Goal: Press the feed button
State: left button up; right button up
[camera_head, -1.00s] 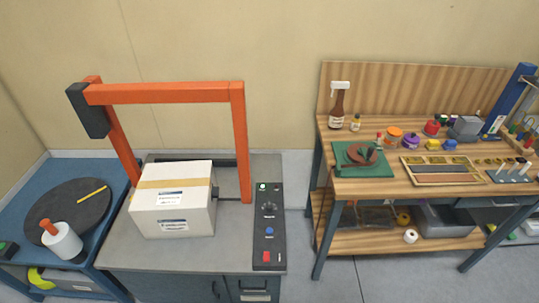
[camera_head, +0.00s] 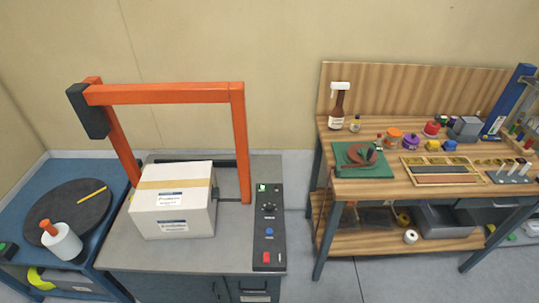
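A black control panel (camera_head: 269,243) lies along the right side of the grey machine table. It carries a green button (camera_head: 263,188) at the top, a black knob (camera_head: 268,208), a blue button (camera_head: 269,232) and a red switch (camera_head: 267,257) at the bottom. The labels are too small to read, so I cannot tell which one is the feed button. A white box (camera_head: 172,207) with brown tape stands left of the panel under an orange frame (camera_head: 165,94). Neither of my grippers is in the head view.
A blue table (camera_head: 50,187) at left holds a dark turntable (camera_head: 65,204) and a white roll (camera_head: 63,243) with an orange handle. At right a wooden workbench (camera_head: 380,187) bears bottles, jars and trays. Clear floor (camera_head: 300,250) lies between the machine table and the workbench.

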pick_arm(q)
grip_shut()
dwell(0.8)
